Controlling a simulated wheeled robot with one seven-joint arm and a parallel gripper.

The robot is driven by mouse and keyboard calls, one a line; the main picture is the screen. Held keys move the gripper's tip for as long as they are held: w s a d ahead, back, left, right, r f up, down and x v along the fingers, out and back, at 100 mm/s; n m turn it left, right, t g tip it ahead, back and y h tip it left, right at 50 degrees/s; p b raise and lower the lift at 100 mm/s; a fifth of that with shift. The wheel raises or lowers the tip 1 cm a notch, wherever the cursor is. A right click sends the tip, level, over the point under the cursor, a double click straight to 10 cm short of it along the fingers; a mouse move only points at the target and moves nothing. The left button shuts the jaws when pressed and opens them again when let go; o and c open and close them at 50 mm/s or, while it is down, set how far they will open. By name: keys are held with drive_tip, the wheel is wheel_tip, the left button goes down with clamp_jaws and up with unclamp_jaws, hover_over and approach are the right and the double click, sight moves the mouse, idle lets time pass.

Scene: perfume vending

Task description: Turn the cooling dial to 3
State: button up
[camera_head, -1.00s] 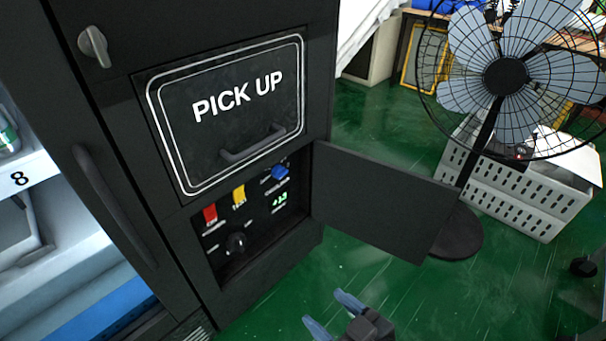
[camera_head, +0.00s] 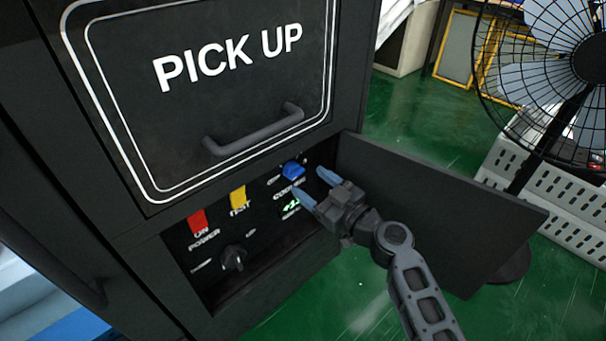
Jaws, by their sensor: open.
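The control panel (camera_head: 215,275) sits in an open recess low on the black machine. A black round knob (camera_head: 233,258), the only dial-like control I see, is at its lower left; its marks are too small to read. My gripper (camera_head: 311,184) is open and empty, its blue fingertips spread in front of the panel's right side. It is up and to the right of the knob, apart from it in the picture.
A red switch (camera_head: 197,222) marked POWER and a yellow switch (camera_head: 238,197) marked TEST are above the knob. The panel door (camera_head: 435,210) hangs open to the right, behind my arm. The PICK UP hatch handle (camera_head: 252,130) juts out above. A fan (camera_head: 562,60) stands at right.

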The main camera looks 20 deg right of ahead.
sight(299, 175)
drive_tip(key=shift+x, duration=2.25)
drive_tip(key=shift+a, duration=0.1)
drive_tip(key=c, duration=1.1)
